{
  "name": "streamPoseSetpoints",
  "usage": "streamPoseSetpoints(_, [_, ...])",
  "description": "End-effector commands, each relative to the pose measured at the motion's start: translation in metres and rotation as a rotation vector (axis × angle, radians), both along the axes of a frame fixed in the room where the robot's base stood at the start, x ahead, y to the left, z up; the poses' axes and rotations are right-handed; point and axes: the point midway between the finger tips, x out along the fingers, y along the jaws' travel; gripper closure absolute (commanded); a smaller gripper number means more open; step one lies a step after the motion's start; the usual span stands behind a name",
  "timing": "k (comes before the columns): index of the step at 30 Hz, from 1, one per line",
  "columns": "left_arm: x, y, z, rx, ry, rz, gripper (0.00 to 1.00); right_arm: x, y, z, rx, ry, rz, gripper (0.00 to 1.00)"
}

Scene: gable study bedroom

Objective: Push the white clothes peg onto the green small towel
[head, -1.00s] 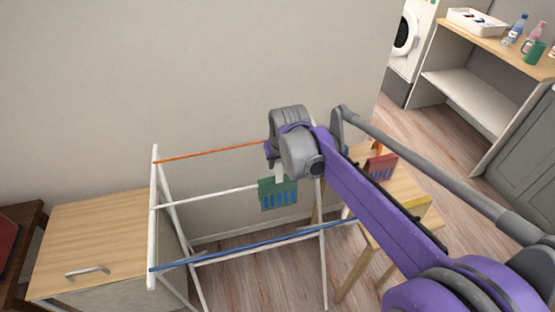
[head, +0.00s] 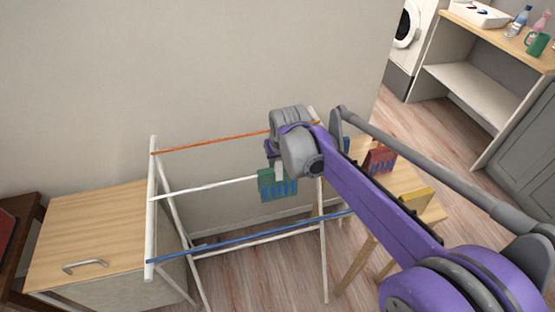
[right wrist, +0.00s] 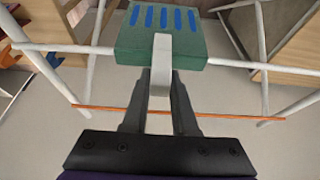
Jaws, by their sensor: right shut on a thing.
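The green small towel (head: 278,187), with blue stripes, hangs over the middle white rod of the drying rack (head: 205,189). In the right wrist view the towel (right wrist: 190,42) lies just ahead of my fingers. My right gripper (right wrist: 160,92) is shut on the white clothes peg (right wrist: 161,58). The peg reaches over the towel's top edge and looks to touch it; how deeply it sits I cannot tell. In the head view the peg (head: 278,172) shows partly below my right wrist, which hides the fingertips. My left gripper is out of view.
The rack also has an orange rod (head: 210,141) at the back and a blue rod (head: 230,238) in front. A wooden cabinet (head: 95,225) stands left. A wooden table at right bears a red item (head: 380,160) and a yellow item (head: 418,200).

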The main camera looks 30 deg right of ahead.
Motion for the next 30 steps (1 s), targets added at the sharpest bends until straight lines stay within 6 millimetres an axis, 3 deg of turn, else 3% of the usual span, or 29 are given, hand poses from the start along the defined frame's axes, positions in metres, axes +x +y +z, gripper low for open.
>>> streamPoseSetpoints(10, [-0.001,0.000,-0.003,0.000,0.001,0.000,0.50,0.000,0.000,-0.004,0.000,0.000,0.000,1.00])
streamPoseSetpoints(11, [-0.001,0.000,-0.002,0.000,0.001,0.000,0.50,0.000,0.000,-0.004,0.000,0.000,0.000,0.70])
streamPoseSetpoints(16, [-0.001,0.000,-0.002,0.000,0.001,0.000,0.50,0.000,0.000,-0.003,0.000,0.000,0.000,0.40])
streamPoseSetpoints(25, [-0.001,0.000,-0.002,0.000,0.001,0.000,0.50,0.000,0.000,-0.003,0.000,0.000,0.000,0.39])
streamPoseSetpoints(30, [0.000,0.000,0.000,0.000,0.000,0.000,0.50,-0.006,0.001,0.013,0.000,0.000,0.000,0.39])
